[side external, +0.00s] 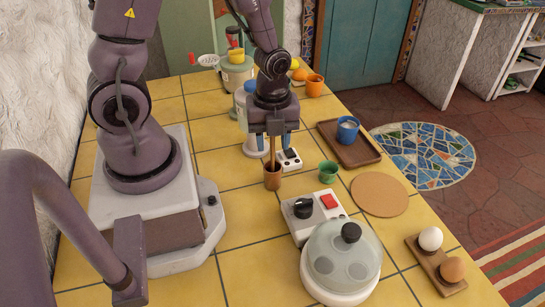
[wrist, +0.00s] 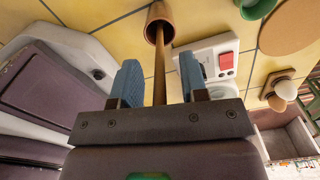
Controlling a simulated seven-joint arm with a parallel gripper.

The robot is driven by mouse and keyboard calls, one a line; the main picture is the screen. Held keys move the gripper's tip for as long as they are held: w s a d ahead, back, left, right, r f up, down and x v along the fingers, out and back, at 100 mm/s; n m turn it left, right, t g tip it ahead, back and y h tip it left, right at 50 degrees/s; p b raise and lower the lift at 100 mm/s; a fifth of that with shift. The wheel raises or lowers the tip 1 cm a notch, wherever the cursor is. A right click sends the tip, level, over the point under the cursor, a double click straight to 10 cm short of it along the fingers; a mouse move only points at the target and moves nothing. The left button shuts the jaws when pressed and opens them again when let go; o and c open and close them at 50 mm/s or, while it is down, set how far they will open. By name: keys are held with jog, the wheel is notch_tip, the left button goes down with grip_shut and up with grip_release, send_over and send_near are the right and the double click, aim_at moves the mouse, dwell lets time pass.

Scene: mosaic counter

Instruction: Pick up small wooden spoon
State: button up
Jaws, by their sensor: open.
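A wooden spoon's thin brown handle (side external: 273,149) stands upright out of a brown cup (side external: 272,178) on the yellow tile counter. Its lower end is hidden in the cup. My gripper (side external: 275,145) is directly above the cup, pointing down, with its blue fingers apart. In the wrist view, the handle (wrist: 160,80) runs between the two fingers of my gripper (wrist: 158,72) with a visible gap on each side. The cup's opening (wrist: 158,14) lies beyond the fingertips.
A green cup (side external: 328,171), a switch box with a red button (side external: 329,202) and a domed appliance (side external: 341,255) stand nearby. A tray (side external: 359,151) with a blue mug (side external: 347,130) is to the right. A cork mat (side external: 380,194) lies flat. Bare tiles lie left of the cup.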

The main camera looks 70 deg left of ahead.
grip_shut()
jog(key=shift+r, duration=0.1)
